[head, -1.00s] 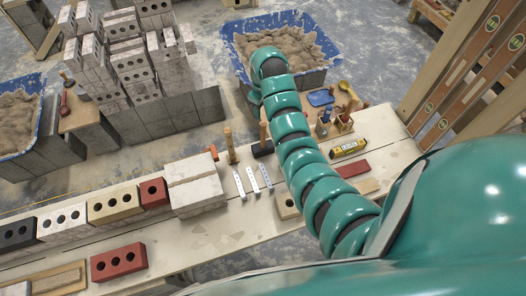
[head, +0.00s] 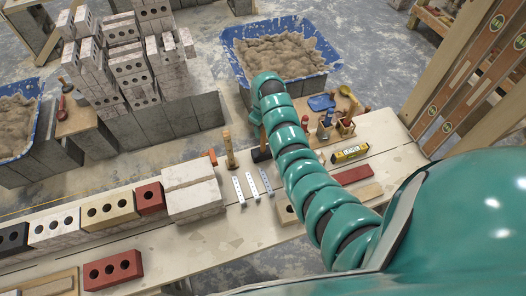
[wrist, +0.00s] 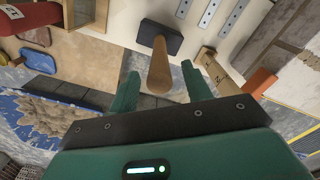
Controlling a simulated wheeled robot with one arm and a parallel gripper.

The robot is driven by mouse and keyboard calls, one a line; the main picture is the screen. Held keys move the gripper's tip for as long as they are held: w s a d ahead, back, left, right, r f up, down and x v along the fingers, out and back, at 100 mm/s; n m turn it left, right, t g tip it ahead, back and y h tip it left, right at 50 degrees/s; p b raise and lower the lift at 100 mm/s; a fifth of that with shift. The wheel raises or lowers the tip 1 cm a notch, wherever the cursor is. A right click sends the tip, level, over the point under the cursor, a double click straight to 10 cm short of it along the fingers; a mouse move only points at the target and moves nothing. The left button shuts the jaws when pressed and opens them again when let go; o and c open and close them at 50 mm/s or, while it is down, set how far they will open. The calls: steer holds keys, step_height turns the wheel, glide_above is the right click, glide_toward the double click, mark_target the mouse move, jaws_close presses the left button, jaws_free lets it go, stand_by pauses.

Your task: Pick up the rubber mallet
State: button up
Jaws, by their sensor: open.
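The rubber mallet stands on its dark head with its wooden handle pointing up. In the wrist view its handle (wrist: 160,72) lies between my two fingers, and its black head (wrist: 161,37) rests on the bench beyond. My gripper (wrist: 164,84) is open, with a gap on each side of the handle; I see no contact. In the head view the mallet's dark head (head: 261,154) shows just left of my arm, which hides much of the rest and my fingers.
Left of the mallet stand an upright wooden-handled tool (head: 229,152) and an orange object (head: 212,157). Perforated metal strips (head: 252,184) lie in front. A yellow level (head: 350,154) and containers with tools lie right. A blue mortar tub (head: 238,66) stands behind.

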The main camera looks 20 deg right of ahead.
mark_target(263, 142)
steer(key=shift+f+p, duration=0.75)
steer(key=shift+f, duration=1)
jaws_close()
